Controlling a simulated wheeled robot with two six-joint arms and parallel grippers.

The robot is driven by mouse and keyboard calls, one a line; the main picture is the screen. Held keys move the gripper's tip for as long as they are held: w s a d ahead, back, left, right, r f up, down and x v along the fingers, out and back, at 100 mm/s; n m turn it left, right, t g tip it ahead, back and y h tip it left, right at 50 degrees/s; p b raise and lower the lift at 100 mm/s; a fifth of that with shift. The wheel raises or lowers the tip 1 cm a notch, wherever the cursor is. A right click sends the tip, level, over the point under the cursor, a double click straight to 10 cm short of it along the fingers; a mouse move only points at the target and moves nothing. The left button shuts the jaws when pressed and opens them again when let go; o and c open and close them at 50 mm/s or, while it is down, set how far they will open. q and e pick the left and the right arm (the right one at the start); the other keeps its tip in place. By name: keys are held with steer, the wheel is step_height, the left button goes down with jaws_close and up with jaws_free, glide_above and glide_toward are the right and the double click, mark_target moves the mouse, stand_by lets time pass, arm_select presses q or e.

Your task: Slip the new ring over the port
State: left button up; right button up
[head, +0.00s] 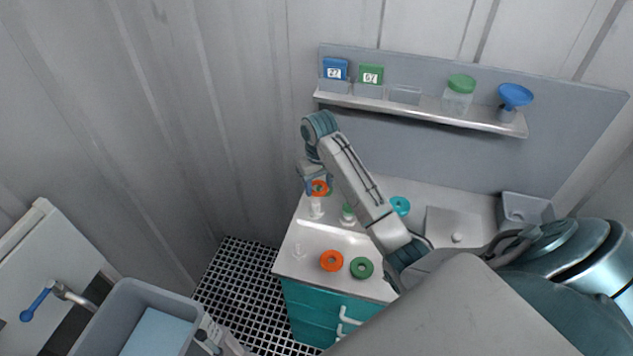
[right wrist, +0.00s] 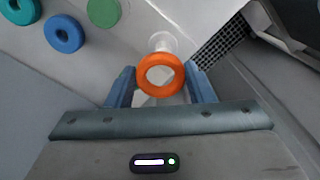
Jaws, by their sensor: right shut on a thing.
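My right gripper (head: 318,187) is shut on an orange ring (head: 319,194) above the back left of the bench. In the right wrist view the orange ring (right wrist: 160,93) sits between the two blue fingers (right wrist: 160,82), its hole facing the camera. A whitish port (head: 316,208) stands just below the ring in the head view; in the right wrist view the port (right wrist: 163,41) shows just beyond the ring's upper edge. The ring looks apart from it, but the gap is hard to judge. My left gripper is not in view.
Another orange ring (head: 331,261) and a green ring (head: 361,268) lie at the bench front. A teal ring (head: 400,205) lies farther right. The wall shelf (head: 425,109) holds boxes, a jar and a blue funnel.

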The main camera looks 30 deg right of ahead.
mark_target(317, 203)
steer(key=shift+w+a+f, duration=0.15)
steer(key=shift+f, duration=0.25)
steer(key=shift+w+a+f, duration=0.1)
steer(key=shift+w+f, duration=0.05)
steer(key=shift+f, duration=3.7)
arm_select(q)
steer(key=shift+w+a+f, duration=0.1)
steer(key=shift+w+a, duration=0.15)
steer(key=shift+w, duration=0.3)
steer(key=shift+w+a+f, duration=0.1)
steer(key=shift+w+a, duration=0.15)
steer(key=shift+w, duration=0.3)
arm_select(e)
steer(key=shift+f, duration=0.15)
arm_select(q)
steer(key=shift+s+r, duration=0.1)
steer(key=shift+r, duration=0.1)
arm_select(e)
steer(key=shift+f, duration=0.2)
